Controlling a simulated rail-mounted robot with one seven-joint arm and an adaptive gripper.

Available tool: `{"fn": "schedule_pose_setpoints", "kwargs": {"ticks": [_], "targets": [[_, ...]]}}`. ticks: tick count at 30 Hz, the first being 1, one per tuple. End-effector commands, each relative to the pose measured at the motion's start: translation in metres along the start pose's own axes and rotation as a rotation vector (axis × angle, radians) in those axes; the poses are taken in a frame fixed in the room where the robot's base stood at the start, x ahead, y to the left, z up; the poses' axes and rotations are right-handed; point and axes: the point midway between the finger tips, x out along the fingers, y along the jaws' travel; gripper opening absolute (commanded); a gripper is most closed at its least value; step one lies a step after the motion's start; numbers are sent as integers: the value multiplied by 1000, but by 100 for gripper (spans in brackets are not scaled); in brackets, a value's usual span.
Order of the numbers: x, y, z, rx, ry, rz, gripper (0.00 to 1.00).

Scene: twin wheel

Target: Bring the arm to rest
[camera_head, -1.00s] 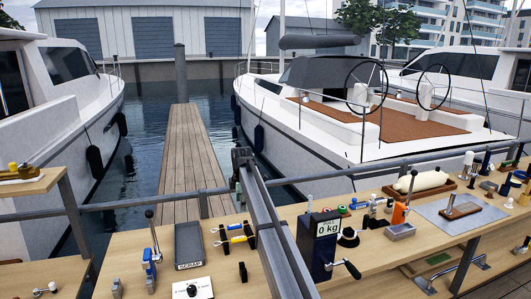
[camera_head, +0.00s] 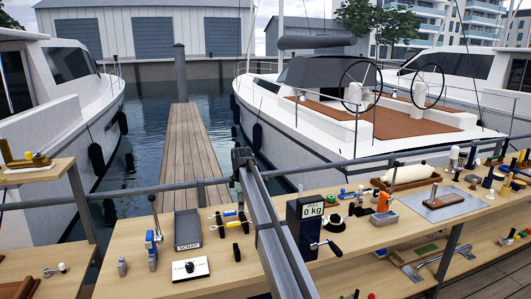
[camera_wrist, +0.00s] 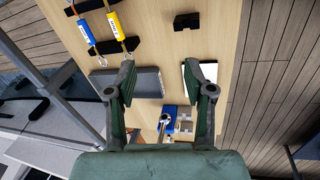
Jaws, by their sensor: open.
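My gripper (camera_wrist: 166,78) shows in the wrist view, its two dark green fingers spread wide apart with nothing between them. It hangs over the wooden bench (camera_wrist: 165,25), apart from the things below as far as I can see. Behind the left finger lies the dark grey scrap tray (camera_wrist: 148,82). A white panel (camera_wrist: 190,78) lies partly behind the right finger. A blue device with a lever (camera_wrist: 168,124) shows between the fingers, lower in the picture. My gripper is not visible in the head view.
The head view shows the bench with the scrap tray (camera_head: 187,228), the lever device (camera_head: 153,242), the white panel (camera_head: 189,269) and a dark box reading 0 kg (camera_head: 305,228) with a crank. A rail (camera_head: 340,163) runs along the back edge. Boats and water lie beyond.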

Motion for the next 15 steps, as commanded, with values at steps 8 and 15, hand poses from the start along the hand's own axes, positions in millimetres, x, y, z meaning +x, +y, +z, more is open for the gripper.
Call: {"fn": "schedule_pose_setpoints", "kwargs": {"ticks": [8,15], "targets": [[13,-29,5,290,9,34,53],[103,-110,31,608,-8,-5,53]]}}
